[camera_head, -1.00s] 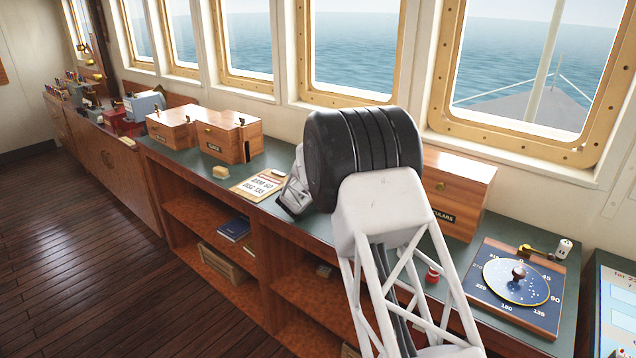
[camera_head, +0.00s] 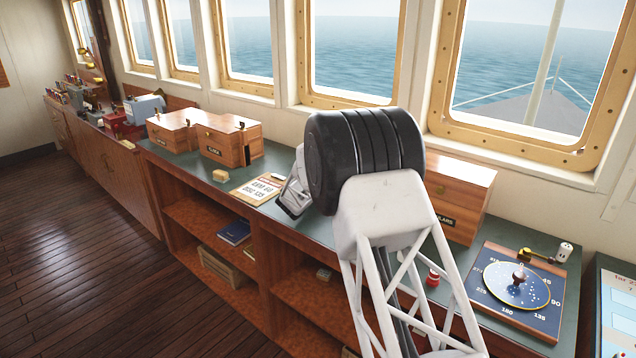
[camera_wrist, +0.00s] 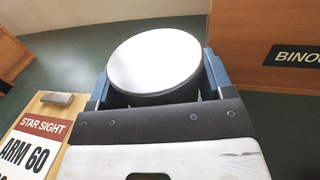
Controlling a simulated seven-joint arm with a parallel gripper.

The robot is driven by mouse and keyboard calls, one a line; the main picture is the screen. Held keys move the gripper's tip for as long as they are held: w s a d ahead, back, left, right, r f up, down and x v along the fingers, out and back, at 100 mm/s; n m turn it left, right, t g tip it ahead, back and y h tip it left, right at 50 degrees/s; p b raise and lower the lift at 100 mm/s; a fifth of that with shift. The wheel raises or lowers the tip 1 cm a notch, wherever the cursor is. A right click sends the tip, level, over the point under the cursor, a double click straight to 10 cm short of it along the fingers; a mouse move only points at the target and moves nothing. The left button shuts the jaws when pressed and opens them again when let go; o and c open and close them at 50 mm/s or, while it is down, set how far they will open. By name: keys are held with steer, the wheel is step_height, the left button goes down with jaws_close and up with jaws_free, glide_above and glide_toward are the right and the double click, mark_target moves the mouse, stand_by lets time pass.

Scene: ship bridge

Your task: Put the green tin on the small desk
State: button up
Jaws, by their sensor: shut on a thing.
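In the wrist view, my gripper (camera_wrist: 158,80) is shut on a round tin (camera_wrist: 153,60) with a bright white top and a dark side. Its blue fingers press on the left and right of the tin. The side is too dark to tell whether it is green. The tin hangs over or stands on the dark green counter top; I cannot tell which. In the head view my arm's black joint hides the tin and the fingers. I cannot tell which surface is the small desk.
On the long counter (camera_head: 330,233) are a binoculars box (camera_head: 458,195), a star sight card (camera_head: 258,189), a sponge-like block (camera_head: 220,175), wooden boxes (camera_head: 228,144), a red-and-white item (camera_head: 433,277) and a dial board (camera_head: 516,290). A pale-topped panel (camera_head: 612,310) stands at far right.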

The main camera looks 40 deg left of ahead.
steer(key=shift+r, duration=4.4)
steer(key=shift+s+a+r, duration=0.3)
steer(key=shift+s+r, duration=0.2)
steer(key=shift+r, duration=0.1)
steer(key=s+a+r+n+g+y, duration=0.2)
steer(key=s+a+r+n+y, duration=0.15)
steer(key=s+r, duration=0.9)
steer(key=s+a+r+n+g+y, duration=0.25)
steer(key=s+r+y, duration=0.25)
steer(key=s+r, duration=0.75)
steer(key=s+d+r+n+g+y, duration=0.1)
steer(key=s+d+r+n+g, duration=0.1)
steer(key=s, duration=1.1)
steer(key=s+d+r+n+g+y, duration=0.2)
steer(key=s+d+n+g, duration=0.1)
steer(key=s, duration=1)
steer(key=s+d+r+n+g+y, duration=0.2)
steer(key=s+g, duration=0.3)
steer(key=s, duration=0.7)
steer(key=shift+s+d+r, duration=0.3)
steer(key=shift+s+d, duration=0.1)
steer(key=shift+d, duration=0.4)
